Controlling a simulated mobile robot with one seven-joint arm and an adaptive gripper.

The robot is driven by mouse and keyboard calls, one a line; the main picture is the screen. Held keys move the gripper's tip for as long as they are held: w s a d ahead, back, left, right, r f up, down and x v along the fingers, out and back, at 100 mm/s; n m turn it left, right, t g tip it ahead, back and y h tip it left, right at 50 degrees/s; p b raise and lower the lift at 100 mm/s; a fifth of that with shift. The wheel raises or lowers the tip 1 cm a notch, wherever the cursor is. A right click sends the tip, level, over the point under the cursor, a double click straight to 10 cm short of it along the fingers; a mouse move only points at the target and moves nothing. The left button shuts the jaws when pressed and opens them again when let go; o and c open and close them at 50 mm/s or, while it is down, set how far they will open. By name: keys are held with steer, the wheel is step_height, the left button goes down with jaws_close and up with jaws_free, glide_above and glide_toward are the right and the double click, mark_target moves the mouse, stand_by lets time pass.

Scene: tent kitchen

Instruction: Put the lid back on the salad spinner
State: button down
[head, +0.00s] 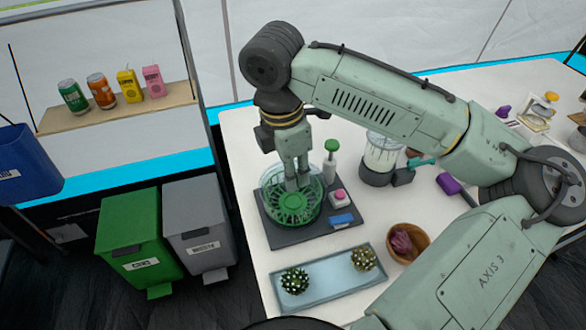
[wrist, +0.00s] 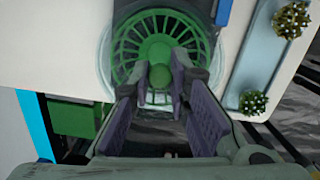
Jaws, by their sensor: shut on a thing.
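The salad spinner (head: 268,207) is a clear bowl with green slotted parts, standing on a dark mat. My gripper (head: 296,187) points down over its middle, partly hiding it. In the wrist view my gripper (wrist: 160,85) is shut on a round green knob between the finger pads. The knob appears to belong to the green spoked lid (wrist: 127,47), which overlaps the clear bowl rim (wrist: 105,52). I cannot tell whether the lid rests on the rim or hangs just above it.
The dark mat (head: 300,238) also holds a green-topped white dispenser (head: 331,160), a pink-topped item (head: 339,197) and a blue block (head: 341,220). A blender-like jar (head: 382,155) stands behind right.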

stand_by(0.3)
steer(key=c, duration=1.4)
jaws_free()
steer(key=shift+c, duration=0.2)
steer(key=shift+o, duration=0.4)
steer(key=o, duration=0.4)
step_height(320, 180, up, 5)
steer(key=p, duration=0.4)
steer(key=shift+f+p, duration=0.1)
steer(key=shift+p, duration=0.25)
steer(key=shift+r, duration=1.1)
